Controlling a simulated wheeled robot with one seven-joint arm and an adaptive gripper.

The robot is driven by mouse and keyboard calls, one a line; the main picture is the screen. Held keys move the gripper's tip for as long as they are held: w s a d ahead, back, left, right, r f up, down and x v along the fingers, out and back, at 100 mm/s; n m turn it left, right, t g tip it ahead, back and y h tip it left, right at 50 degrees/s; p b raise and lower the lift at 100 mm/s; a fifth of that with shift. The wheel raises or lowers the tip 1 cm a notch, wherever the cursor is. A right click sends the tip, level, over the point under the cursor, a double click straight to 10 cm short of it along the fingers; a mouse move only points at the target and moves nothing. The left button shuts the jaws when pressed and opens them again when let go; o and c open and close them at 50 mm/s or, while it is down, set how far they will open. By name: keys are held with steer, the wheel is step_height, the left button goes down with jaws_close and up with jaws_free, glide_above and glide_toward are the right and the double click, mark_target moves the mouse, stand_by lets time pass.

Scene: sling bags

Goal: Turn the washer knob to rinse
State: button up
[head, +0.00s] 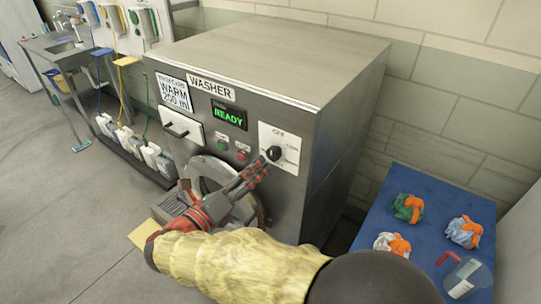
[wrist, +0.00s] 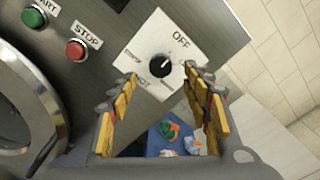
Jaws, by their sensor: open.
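The washer (head: 280,60) is a grey metal box with a lit green "READY" display (head: 229,116). Its black knob (head: 273,153) sits on a white dial plate (head: 291,139) marked OFF at the top. In the wrist view the knob (wrist: 160,66) lies beyond the fingertips, with a light mark on its face, and the plate's other labels are only partly readable. My gripper (head: 257,172) is in front of the washer, just left of and below the knob in the head view. In the wrist view its yellow-padded fingers (wrist: 152,88) are spread apart with nothing between them.
Green and red buttons, START (wrist: 34,17) and STOP (wrist: 76,50), are left of the dial. The round door (wrist: 25,110) is below them. A blue table (head: 368,238) with several bundled bags stands at the right. A sink and hanging dispensers are at the back left.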

mark_target(270, 155)
steer(key=b+x, duration=0.2)
steer(key=x, duration=0.5)
steer(key=shift+w+d, duration=0.15)
steer(key=shift+c, duration=0.3)
steer(key=c, duration=1.1)
